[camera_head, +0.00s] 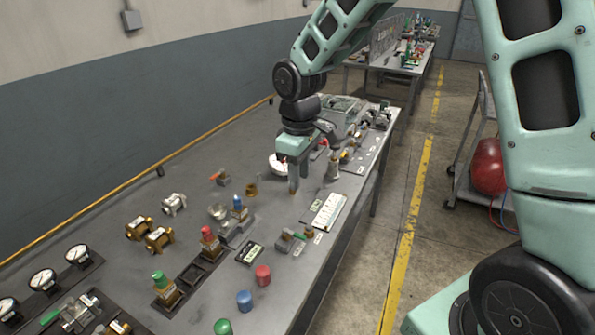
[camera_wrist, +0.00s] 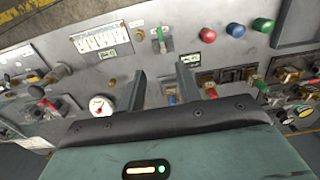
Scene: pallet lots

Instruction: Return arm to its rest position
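My gripper (camera_head: 297,180) is over the grey workbench (camera_head: 130,245), at the end of my green arm, which reaches in from the right. In the wrist view the two fingers of my gripper (camera_wrist: 163,80) stand apart with nothing between them. The bench top with small parts shows beyond the fingers. In the head view the gripper is beside a white-faced gauge (camera_head: 278,165). Whether the fingertips touch the bench is hard to tell.
Valves, brass fittings (camera_head: 140,228) and gauges (camera_head: 78,254) cover the bench. Red (camera_head: 263,276), blue (camera_head: 244,300) and green (camera_head: 222,327) caps lie near its front edge. A red tank (camera_head: 488,166) on a cart stands right of the aisle, which has a yellow line (camera_head: 408,235).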

